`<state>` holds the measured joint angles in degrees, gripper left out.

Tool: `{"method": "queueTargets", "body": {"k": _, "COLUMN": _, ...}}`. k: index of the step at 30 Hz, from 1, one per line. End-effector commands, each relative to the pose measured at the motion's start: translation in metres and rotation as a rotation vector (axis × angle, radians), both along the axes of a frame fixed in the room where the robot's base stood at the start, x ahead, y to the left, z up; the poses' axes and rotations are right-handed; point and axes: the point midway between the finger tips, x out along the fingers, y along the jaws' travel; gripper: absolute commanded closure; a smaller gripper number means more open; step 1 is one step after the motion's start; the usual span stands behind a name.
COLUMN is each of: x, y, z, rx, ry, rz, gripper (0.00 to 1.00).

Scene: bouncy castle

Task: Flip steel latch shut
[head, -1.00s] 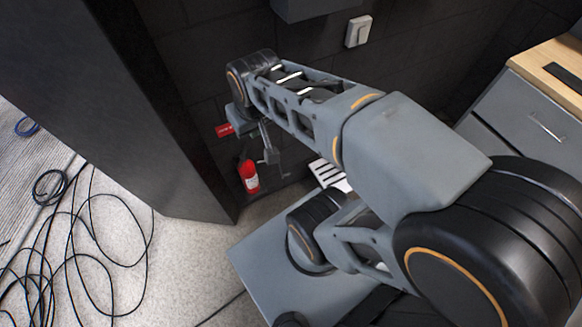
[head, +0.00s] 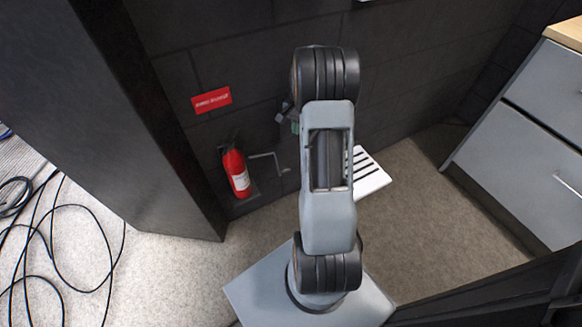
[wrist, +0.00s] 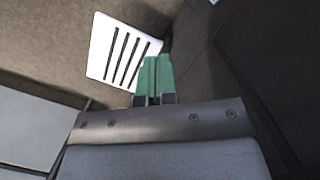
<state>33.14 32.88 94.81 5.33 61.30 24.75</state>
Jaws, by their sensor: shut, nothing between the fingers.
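A thin bent grey metal bar (head: 265,157) shows on the dark wall just right of the fire extinguisher in the head view; it may be the steel latch, but I cannot tell whether it is open or shut. My gripper has green fingers (wrist: 156,68), shut together with nothing between them, in the wrist view. In the head view only a small part of the gripper (head: 289,117) shows left of my arm, above the bar and apart from it in the picture. The rest is hidden behind my arm. The bar is not recognisable in the wrist view.
A red fire extinguisher (head: 237,173) hangs below a red sign (head: 211,100). A white slotted panel (head: 368,174) lies low by the wall, also in the wrist view (wrist: 122,50). A grey drawer cabinet (head: 530,150) stands right, a dark pillar (head: 140,120) left. Black cables (head: 65,250) lie on the floor.

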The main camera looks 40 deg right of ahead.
Motion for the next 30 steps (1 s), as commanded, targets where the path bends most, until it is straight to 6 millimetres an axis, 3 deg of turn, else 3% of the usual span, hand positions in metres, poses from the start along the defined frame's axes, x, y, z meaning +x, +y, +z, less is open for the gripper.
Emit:
{"method": "queueTargets", "body": {"k": 14, "x": 0.0, "y": -0.001, "z": -0.008, "rx": 0.002, "ry": 0.002, "rz": -0.006, "gripper": 1.0}}
{"method": "queueTargets", "body": {"k": 30, "x": -0.008, "y": 0.014, "z": -0.099, "rx": 0.003, "ry": 0.004, "rz": -0.005, "gripper": 1.0}}
